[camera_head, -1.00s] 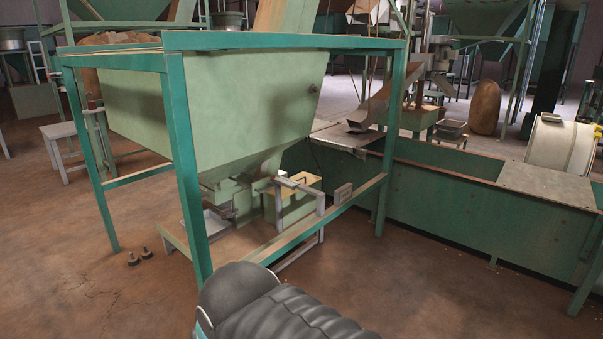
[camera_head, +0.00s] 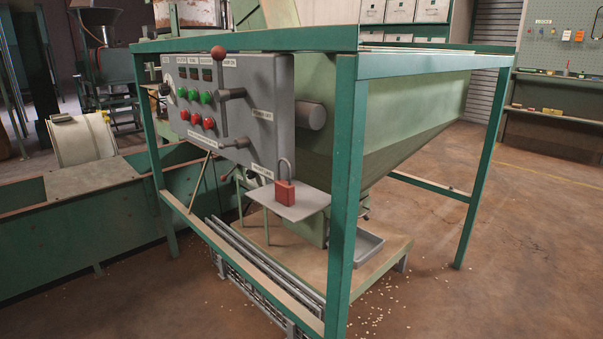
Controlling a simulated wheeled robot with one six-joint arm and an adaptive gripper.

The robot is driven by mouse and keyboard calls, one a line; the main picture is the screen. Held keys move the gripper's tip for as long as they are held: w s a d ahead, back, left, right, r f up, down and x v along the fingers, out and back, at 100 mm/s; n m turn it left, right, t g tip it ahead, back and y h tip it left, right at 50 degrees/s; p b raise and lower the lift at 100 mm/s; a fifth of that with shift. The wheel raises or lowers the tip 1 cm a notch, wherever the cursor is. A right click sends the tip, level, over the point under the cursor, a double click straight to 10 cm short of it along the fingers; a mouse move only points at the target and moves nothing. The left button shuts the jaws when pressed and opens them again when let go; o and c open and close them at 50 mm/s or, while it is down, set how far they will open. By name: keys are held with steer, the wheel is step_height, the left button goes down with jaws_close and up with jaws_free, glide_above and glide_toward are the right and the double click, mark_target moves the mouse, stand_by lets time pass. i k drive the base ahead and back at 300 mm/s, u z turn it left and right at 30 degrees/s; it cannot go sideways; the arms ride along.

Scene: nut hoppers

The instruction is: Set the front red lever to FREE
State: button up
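A lever with a red ball knob (camera_head: 218,52) stands upright on the front of a grey control panel (camera_head: 262,80). Its dark rod runs down past the panel's buttons. I cannot tell which of these is the front red lever. The labels are too small to read for FREE. My gripper is not in view.
A red padlock (camera_head: 284,193) stands on a small grey shelf (camera_head: 312,202) below the panel. A green frame post (camera_head: 343,190) stands close in front. A green hopper (camera_head: 400,125) is behind. Brown floor at the right (camera_head: 490,285) is mostly free, with scattered nuts.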

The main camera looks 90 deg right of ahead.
mark_target(224, 178)
steer(key=z, duration=0.6)
steer(key=i, duration=2.05)
steer(key=z, duration=2.35)
steer(key=k, duration=0.45)
steer(key=z, duration=0.8)
